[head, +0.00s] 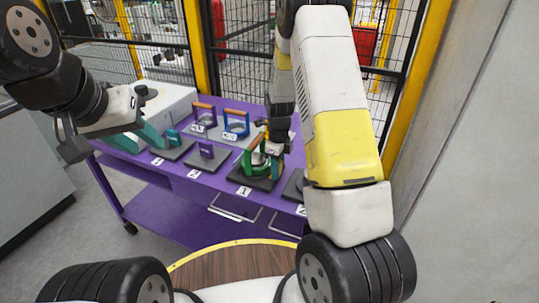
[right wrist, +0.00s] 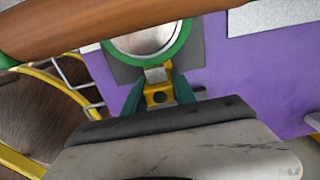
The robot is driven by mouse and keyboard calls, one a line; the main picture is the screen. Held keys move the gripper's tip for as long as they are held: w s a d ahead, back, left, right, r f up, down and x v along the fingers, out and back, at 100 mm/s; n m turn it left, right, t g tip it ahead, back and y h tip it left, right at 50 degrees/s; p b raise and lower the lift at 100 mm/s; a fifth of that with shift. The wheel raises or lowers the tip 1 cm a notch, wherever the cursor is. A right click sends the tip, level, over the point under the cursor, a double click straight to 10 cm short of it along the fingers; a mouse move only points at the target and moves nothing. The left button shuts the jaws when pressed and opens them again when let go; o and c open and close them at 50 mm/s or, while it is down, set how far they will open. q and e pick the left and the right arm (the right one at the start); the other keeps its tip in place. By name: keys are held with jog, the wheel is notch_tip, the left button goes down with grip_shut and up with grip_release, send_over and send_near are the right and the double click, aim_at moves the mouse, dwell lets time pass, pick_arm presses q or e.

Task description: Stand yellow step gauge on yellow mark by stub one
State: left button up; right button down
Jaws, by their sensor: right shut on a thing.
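The yellow step gauge (right wrist: 157,95) shows a hole and sits between the teal fingers of my right gripper (right wrist: 158,92), which is shut on it. In the head view my right gripper (head: 275,160) is low over a dark pad, close beside a green ring gauge (head: 254,166). In the right wrist view the green ring (right wrist: 180,48) surrounds a shiny round metal stub (right wrist: 146,40), just beyond the yellow gauge. I cannot tell whether the gauge touches the pad. The yellow mark cannot be picked out. My left gripper (head: 137,140) is empty with fingers apart at the table's left.
The purple table (head: 215,185) carries dark pads with small number labels. A purple block (head: 206,150) and a teal block (head: 173,137) stand on other pads. Purple (head: 204,116) and blue (head: 236,124) gauges with orange handles stand behind. An orange-brown handle (right wrist: 90,28) crosses the wrist view.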

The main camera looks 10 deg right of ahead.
jog(key=shift+f, duration=0.15)
jog(key=c, duration=1)
grip_release()
notch_tip(320, 180, up, 12)
jog(key=shift+r, duration=0.15)
jog(key=s+a+r+n+t+y, duration=0.1)
jog(key=s+r+n+t+y, duration=0.15)
jog(key=s+r+n, duration=1.1)
jog(key=shift+s+a+r+n+t, duration=0.2)
jog(key=shift+s+r+n+t, duration=0.65)
jog(key=shift+s+n, duration=1.05)
jog(key=shift+s+a+r+n+t, duration=0.2)
jog(key=shift+s+r+n+t, duration=0.2)
jog(key=shift+s+r+n, duration=1.2)
jog(key=shift+s+a+r+n+t, duration=0.2)
jog(key=shift+s+r+n+t, duration=0.45)
jog(key=shift+s+n, duration=1.55)
